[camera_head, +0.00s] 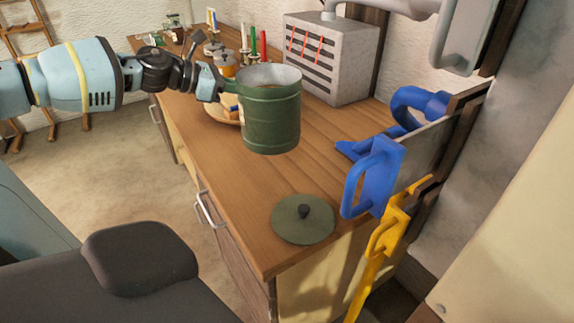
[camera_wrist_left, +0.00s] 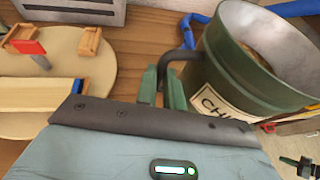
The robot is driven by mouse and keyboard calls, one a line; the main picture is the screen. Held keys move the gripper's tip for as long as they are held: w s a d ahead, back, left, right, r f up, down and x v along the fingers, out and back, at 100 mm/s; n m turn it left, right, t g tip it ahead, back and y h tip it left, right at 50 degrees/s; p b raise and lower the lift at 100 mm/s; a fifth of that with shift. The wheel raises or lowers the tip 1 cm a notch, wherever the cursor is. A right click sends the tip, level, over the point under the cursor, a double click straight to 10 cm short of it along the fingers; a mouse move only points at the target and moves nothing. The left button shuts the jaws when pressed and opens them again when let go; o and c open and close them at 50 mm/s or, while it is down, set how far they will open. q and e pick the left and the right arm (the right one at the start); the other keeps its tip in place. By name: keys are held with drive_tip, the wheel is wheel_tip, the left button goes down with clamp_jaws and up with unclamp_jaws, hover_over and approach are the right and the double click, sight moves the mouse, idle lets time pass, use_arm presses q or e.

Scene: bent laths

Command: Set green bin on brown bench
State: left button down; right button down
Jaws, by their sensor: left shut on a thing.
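The green bin (camera_head: 271,118) is an open metal cylinder with a grey inside. It appears upright over the brown bench (camera_head: 340,135); I cannot tell for sure whether its base is clear of the top. My left gripper (camera_head: 222,86) is at its left side. In the left wrist view the green bin (camera_wrist_left: 240,65) shows a partly hidden label starting "CHI". There my left gripper (camera_wrist_left: 163,88) is shut on its dark side handle (camera_wrist_left: 180,58).
A round green lid (camera_head: 303,220) with a dark knob lies near the bench's front end. A round wooden board (camera_wrist_left: 75,60) with small blocks is beside the bin. A grey slotted box (camera_head: 333,58), candles and jars stand behind. Blue clamps (camera_head: 372,180) are at the right edge.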

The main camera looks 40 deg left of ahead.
use_arm(q)
wheel_tip(320, 180, down, 10)
drive_tip(key=shift+r+b, duration=0.1)
drive_tip(key=shift+b, duration=0.65)
drive_tip(key=c, duration=1.7)
unclamp_jaws()
drive_tip(key=shift+f, duration=0.2)
drive_tip(key=shift+c, duration=0.2)
drive_tip(key=shift+o, duration=1.1)
